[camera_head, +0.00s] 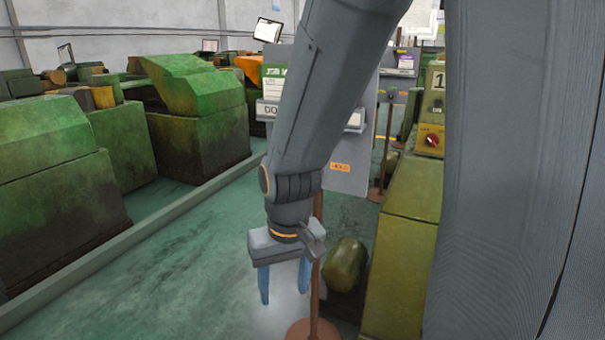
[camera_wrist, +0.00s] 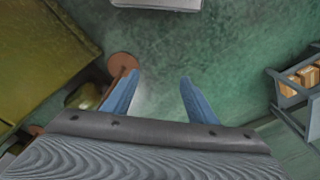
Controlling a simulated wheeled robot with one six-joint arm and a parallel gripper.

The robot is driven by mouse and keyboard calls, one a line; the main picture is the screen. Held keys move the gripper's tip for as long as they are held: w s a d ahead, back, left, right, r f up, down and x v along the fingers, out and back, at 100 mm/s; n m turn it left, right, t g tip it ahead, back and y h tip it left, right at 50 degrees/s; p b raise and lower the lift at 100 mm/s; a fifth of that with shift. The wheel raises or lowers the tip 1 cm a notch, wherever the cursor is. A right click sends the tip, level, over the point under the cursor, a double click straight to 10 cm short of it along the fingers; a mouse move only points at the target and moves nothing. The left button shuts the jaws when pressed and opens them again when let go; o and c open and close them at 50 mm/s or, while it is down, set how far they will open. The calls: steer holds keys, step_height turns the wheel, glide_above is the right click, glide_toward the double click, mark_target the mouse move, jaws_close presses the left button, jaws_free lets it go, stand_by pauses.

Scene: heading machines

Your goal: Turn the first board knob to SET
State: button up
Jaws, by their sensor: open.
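A grey board (camera_head: 352,178) stands on a brown post behind my arm. It carries a sheet whose heading starts "JOB" (camera_head: 273,72) and an orange label that seems to read HOLD (camera_head: 340,167). My arm covers the middle of the board, and I see no knob on its visible parts. My gripper (camera_head: 284,292) hangs in front of and below the board, pointing down, blue fingers apart and empty. In the wrist view my gripper (camera_wrist: 158,80) is open above the green floor, with the brown round post base (camera_wrist: 123,65) beside its left finger.
A yellow-green machine (camera_head: 405,240) stands close on the right, with a red knob (camera_head: 432,140) on its panel. A rounded green object (camera_head: 346,264) sits by the post. Green machines (camera_head: 200,120) line the left behind a low kerb. A rack with boxes (camera_wrist: 300,80) is at the wrist view's right.

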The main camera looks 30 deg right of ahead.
steer(key=w+d+m+t+h+b, duration=0.25)
steer(key=w+m+t, duration=0.55)
steer(key=w, duration=1.3)
steer(key=w+d+r+m+t+h, duration=0.1)
steer(key=w+d+r+m+h, duration=0.2)
steer(key=d, duration=0.6)
steer(key=w+d+r+m+t+h, duration=0.2)
steer(key=w+d+r+m+h, duration=0.1)
steer(key=w+d+m+h, duration=0.3)
steer(key=d+h, duration=0.2)
steer(key=d, duration=0.1)
steer(key=shift+d, duration=0.2)
steer(key=shift+s, duration=0.1)
steer(key=c, duration=1.1)
steer(key=shift+o, duration=0.2)
steer(key=shift+p, duration=0.3)
